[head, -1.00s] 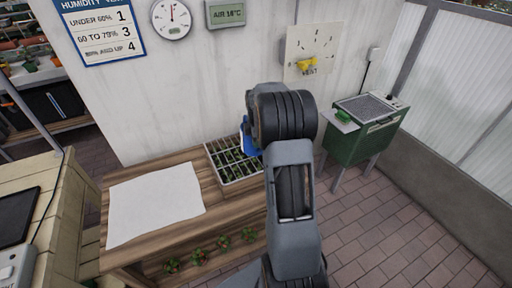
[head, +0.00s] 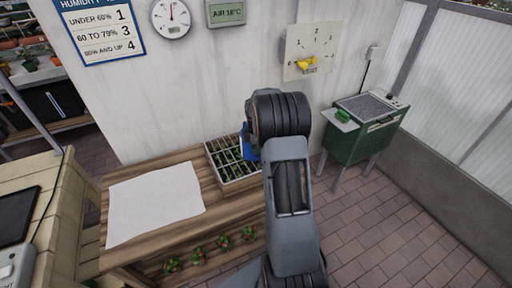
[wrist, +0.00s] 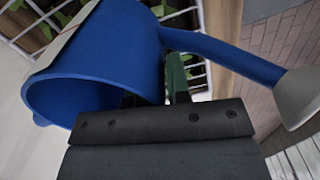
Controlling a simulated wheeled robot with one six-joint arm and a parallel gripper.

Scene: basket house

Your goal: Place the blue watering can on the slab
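The blue watering can (wrist: 105,50) fills the upper left of the wrist view, its open mouth toward the camera and its spout running right to a pale end. My gripper (wrist: 155,98) is at its rim, one dark finger on each side of the can's wall, and appears closed on it. In the head view only a strip of the blue can (head: 250,148) shows beside my arm, over the seedling tray (head: 226,160); my arm hides the rest and the gripper. I cannot tell for sure which thing is the slab; a flat dark panel (head: 17,214) lies on the left cabinet.
A white sheet (head: 155,203) covers the left part of the wooden bench (head: 218,208). Potted plants (head: 225,243) stand on the shelf below. A green heater-like cabinet (head: 360,140) stands at right by the wall. A wall dial (head: 312,50) has a yellow pointer.

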